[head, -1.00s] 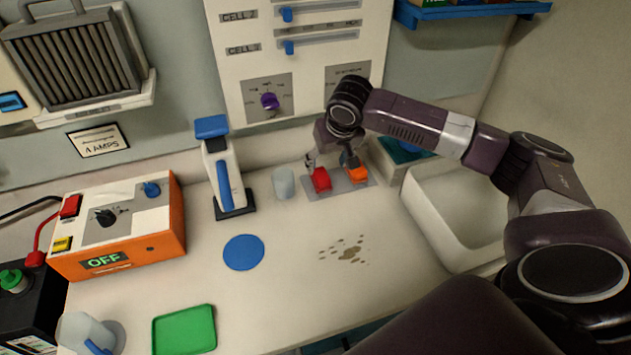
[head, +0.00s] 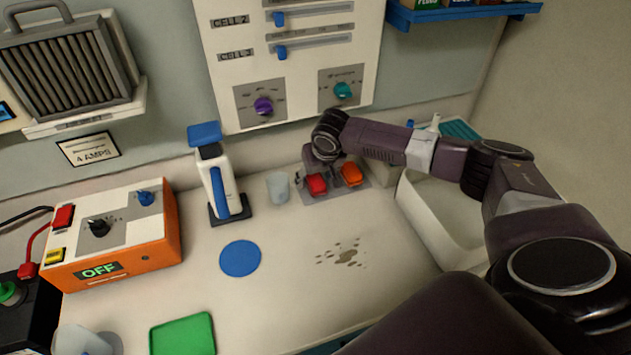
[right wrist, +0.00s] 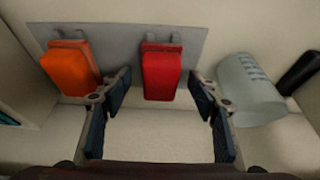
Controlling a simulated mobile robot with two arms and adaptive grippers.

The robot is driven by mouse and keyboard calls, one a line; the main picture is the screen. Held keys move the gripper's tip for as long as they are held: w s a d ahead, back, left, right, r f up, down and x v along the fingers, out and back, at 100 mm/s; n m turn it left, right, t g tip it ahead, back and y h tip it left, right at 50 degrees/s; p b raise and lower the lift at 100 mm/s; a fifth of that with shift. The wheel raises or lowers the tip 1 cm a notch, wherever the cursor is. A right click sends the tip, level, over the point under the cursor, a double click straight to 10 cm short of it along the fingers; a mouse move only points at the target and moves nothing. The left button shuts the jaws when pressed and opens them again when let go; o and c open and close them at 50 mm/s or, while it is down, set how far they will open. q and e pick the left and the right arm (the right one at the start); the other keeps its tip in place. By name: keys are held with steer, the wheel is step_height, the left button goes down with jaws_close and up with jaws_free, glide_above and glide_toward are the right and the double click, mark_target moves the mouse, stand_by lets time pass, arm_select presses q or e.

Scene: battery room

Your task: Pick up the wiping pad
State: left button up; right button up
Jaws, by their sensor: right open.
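A red pad-like block (head: 316,184) and an orange one (head: 351,174) sit side by side on a grey plate (head: 334,188) at the back of the counter. I cannot tell for certain which is the wiping pad. In the right wrist view the open fingers (right wrist: 160,90) stand on either side of the red block (right wrist: 161,74), with gaps; the orange block (right wrist: 70,70) is outside, beside the left finger. My left gripper is not in view.
A translucent cup (right wrist: 248,90) stands close beside the right finger. A white-and-blue upright device (head: 217,180), a blue disc (head: 240,258) and a brown stain (head: 346,256) are on the counter. A white basin (head: 425,215) lies to the right. The wall panel (head: 300,90) is close behind.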

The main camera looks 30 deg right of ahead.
mark_target(315, 178)
steer(key=c, duration=1.2)
steer(key=shift+r, duration=0.15)
steer(key=shift+c, duration=0.2)
step_height(315, 178, up, 20)
steer(key=b, duration=0.3)
